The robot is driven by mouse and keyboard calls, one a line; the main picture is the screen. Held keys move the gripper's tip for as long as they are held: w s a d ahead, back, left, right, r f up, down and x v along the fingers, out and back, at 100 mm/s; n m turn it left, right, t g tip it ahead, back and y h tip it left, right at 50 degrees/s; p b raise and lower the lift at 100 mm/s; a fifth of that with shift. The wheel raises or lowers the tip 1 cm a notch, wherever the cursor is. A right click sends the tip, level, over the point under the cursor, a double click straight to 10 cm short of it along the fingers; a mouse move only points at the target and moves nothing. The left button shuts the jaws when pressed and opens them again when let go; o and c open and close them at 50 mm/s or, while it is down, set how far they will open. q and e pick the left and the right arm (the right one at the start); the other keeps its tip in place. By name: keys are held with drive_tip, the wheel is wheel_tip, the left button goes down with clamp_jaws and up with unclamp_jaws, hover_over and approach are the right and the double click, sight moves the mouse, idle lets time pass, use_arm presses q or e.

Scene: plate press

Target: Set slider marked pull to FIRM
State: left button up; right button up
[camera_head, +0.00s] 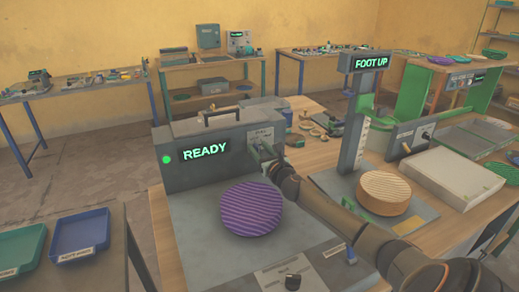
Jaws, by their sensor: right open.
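A grey machine (200,168) with a green READY display stands on the central table. A small light panel with fine print (262,137) is on the right part of its front. My right arm reaches in from the lower right, and my right gripper (264,152) is open just below and in front of this panel. The gripper looks small, and I cannot tell whether it touches anything. The arm hides part of the panel's surroundings. No "pull" or "FIRM" lettering is readable, so I cannot tell which control is the slider. My left gripper is not in view.
A purple ribbed disc (251,208) lies on the grey plate before the machine. A black knob (293,281) and a blue-topped control (351,256) sit nearer. To the right, a FOOT UP post (352,125) stands behind a tan disc (383,193). Trays (79,235) are at left.

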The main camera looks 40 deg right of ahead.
drive_tip(key=shift+c, duration=0.4)
clamp_jaws()
idle(0.9)
